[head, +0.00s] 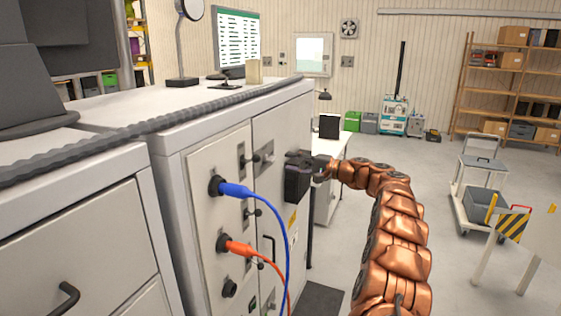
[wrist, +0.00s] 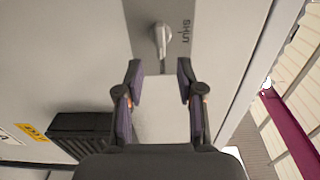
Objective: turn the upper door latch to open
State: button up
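The upper door latch (head: 263,157) is a small grey handle on a darker plate, high on the grey cabinet door (head: 270,125). In the wrist view, the latch (wrist: 160,38) is a pale knob with a lever, just beyond my fingertips, and the word SHUT is printed beside it. My gripper (wrist: 160,70) is open, with one finger on each side of the latch's line and a clear gap between them. The fingers do not appear to touch the latch. In the head view, my gripper (head: 299,157) is in front of the door, right of the latch.
A black slatted vent (wrist: 80,133) is on the door near my gripper. Blue (head: 236,189) and orange (head: 238,247) plugs with hanging cables are on the panel to the left. A trolley (head: 480,190) and shelves (head: 510,85) stand at the right, with open floor between.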

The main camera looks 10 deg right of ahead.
jog(key=v, duration=0.6)
jog(key=shift+a, duration=0.1)
